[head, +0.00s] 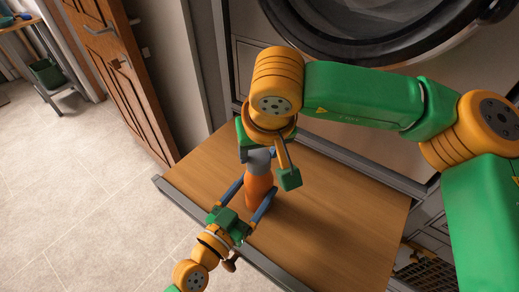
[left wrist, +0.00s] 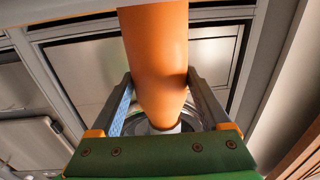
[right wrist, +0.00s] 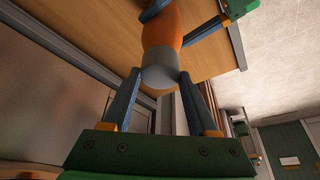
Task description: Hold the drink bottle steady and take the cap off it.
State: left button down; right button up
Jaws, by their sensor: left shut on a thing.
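The orange drink bottle (head: 259,190) stands over the wooden bench top with its grey cap (head: 260,162) uppermost. My left gripper (head: 252,202) is shut on the bottle's orange body, one blue finger on each side. The bottle also fills the middle of the left wrist view (left wrist: 155,50). My right gripper (right wrist: 160,75) is above the bottle, pointing down. In the right wrist view its fingertips are on either side of the cap (right wrist: 160,74), close to it, and look open around it. In the head view my right wrist partly hides the cap and these fingers.
The bench top (head: 340,200) is bare to the right of the bottle and has a grey rim (head: 275,268) at the front. A round appliance door (head: 370,30) is behind it. A wooden door (head: 115,70) stands at the left, with open tiled floor (head: 70,190).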

aim_at(259, 157)
grip_shut()
jog(key=shift+r, duration=0.1)
dwell(0.4)
jog(key=shift+r, duration=1.05)
jog(key=shift+r, duration=2)
pick_arm(q)
grip_release()
